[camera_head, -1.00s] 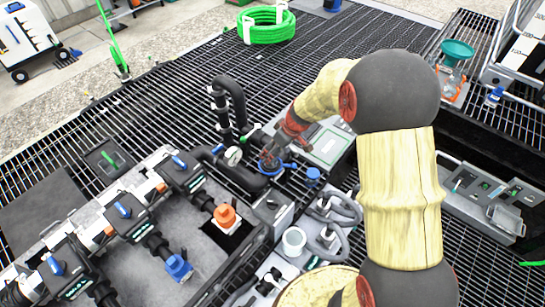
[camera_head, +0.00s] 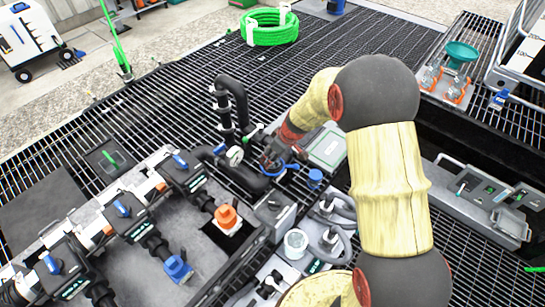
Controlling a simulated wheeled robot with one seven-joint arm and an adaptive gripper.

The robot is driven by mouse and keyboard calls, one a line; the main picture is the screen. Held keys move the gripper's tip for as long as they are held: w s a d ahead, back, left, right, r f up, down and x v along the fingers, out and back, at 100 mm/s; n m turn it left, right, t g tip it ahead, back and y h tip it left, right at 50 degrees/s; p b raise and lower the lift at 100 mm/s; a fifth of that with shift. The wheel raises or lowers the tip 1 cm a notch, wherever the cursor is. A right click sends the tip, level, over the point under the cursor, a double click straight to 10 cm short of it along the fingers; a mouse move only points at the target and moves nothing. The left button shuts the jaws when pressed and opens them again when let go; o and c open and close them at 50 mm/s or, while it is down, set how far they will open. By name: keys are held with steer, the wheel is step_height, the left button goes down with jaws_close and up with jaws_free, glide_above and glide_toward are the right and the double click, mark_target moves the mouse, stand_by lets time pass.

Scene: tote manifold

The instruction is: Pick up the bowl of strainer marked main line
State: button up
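My gripper (camera_head: 270,160) is low over the black pipework at the centre, beside a round gauge (camera_head: 235,156). A blue ring-like part (camera_head: 284,168) shows right next to it. The fingers are dark, small and partly hidden by my wrist, so I cannot tell whether they are open or touching anything. No label reading main line is legible, and I cannot make out which part is that strainer's bowl. A white round cup (camera_head: 295,244) stands upright on the grey unit in front.
A manifold with blue-handled valves (camera_head: 122,208) and an orange cap (camera_head: 226,215) fills the left. A green hose coil (camera_head: 270,28) lies at the back. A teal funnel (camera_head: 462,52) stands at the right.

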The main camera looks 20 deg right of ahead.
steer(key=c, duration=0.9)
steer(key=shift+o, duration=0.2)
steer(key=shift+r, duration=0.5)
step_height(320, 180, up, 2)
steer(key=shift+r+p, duration=0.1)
steer(key=shift+p, duration=0.7)
steer(key=s+r+p, duration=0.3)
steer(key=s+r, duration=0.6)
steer(key=s, duration=0.5)
steer(key=shift+r, duration=0.4)
